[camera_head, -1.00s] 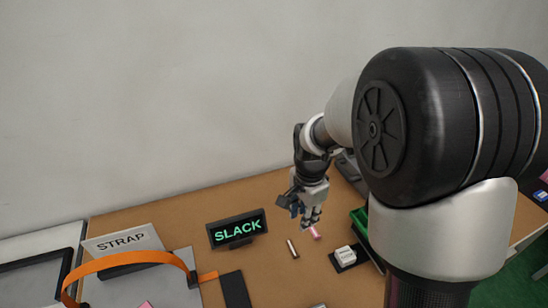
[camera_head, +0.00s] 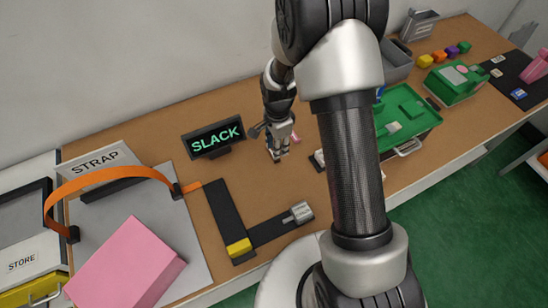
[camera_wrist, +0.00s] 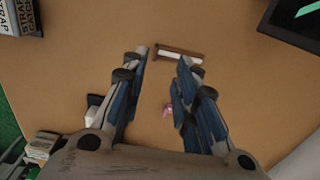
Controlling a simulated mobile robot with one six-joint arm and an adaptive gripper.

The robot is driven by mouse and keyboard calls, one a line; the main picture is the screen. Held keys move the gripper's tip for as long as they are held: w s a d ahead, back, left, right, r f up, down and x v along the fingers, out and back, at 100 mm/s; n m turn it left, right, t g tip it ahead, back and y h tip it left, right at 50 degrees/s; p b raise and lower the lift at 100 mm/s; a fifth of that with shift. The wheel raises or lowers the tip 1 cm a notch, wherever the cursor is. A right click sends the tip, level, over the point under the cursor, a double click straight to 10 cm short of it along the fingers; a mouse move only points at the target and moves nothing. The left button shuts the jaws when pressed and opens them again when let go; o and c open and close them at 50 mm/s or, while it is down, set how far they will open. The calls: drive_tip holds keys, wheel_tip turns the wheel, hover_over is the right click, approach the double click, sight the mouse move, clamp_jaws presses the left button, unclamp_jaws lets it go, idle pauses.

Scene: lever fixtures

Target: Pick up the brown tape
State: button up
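A small brown piece with a white strip, which looks like the brown tape (camera_wrist: 179,53), lies on the brown tabletop in the wrist view. It is just beyond my fingertips, mostly ahead of the right-hand finger. My gripper (camera_wrist: 162,60) is open and empty, pointing down at the table. In the head view my gripper (camera_head: 278,156) is low over the table, right of the SLACK sign, and the brown piece is mostly hidden by it. I cannot tell the height of the fingertips above it.
A pink piece (camera_wrist: 168,109) lies near the fingers. The SLACK sign (camera_head: 216,138) stands close by on the left. An orange strap (camera_head: 110,174), a pink block (camera_head: 125,265) and a green tray (camera_head: 408,112) are farther off. Bare table surrounds the brown piece.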

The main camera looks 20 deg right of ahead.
drive_tip(key=f, duration=0.2)
drive_tip(key=f+b, duration=0.2)
drive_tip(key=f, duration=0.1)
drive_tip(key=shift+s+d+f, duration=0.15)
drive_tip(key=shift+s+f, duration=0.15)
drive_tip(key=shift+r, duration=0.1)
drive_tip(key=shift+c, duration=0.2)
clamp_jaws()
